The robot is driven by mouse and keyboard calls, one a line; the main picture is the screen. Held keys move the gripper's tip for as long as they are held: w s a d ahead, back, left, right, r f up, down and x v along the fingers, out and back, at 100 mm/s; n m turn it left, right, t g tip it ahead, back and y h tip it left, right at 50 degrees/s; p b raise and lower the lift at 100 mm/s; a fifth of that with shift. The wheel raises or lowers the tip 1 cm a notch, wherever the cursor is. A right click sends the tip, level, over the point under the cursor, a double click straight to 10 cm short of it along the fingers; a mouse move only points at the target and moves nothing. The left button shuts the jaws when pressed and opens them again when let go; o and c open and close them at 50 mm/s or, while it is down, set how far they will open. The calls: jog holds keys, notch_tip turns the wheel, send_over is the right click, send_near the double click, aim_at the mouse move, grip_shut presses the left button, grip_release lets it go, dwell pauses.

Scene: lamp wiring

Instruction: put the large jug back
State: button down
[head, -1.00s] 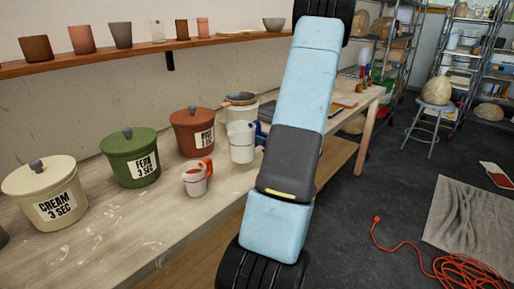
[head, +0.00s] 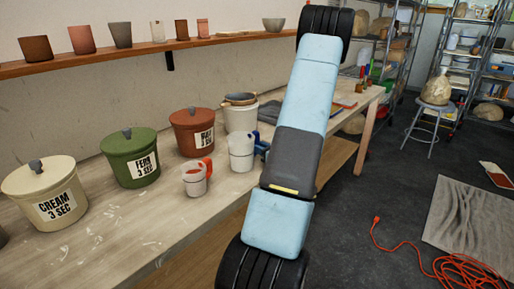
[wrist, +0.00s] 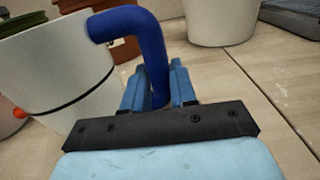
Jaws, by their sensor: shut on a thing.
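The large jug (head: 240,155) is white with a blue handle and is upright at the table's right part, in front of a white bucket. In the wrist view the jug (wrist: 65,62) fills the left side, with its thick blue handle (wrist: 150,45) reaching between my fingers. My gripper (head: 262,148) is shut on that handle, to the right of the jug; its blue fingers also show in the wrist view (wrist: 160,85). The jug's base is at or close to the tabletop; I cannot tell whether it touches.
A small jug with a red handle (head: 195,180) stands just left of the large jug. Red-brown (head: 192,133), green (head: 130,160) and cream (head: 45,195) lidded buckets line the table (head: 115,240). The white bucket (head: 238,115) stands behind. The table's front strip is mostly clear.

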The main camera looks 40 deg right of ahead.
jog(key=c, duration=0.9)
grip_release()
jog(key=s+d, duration=0.1)
jog(key=s, duration=1.1)
jog(key=shift+r, duration=0.1)
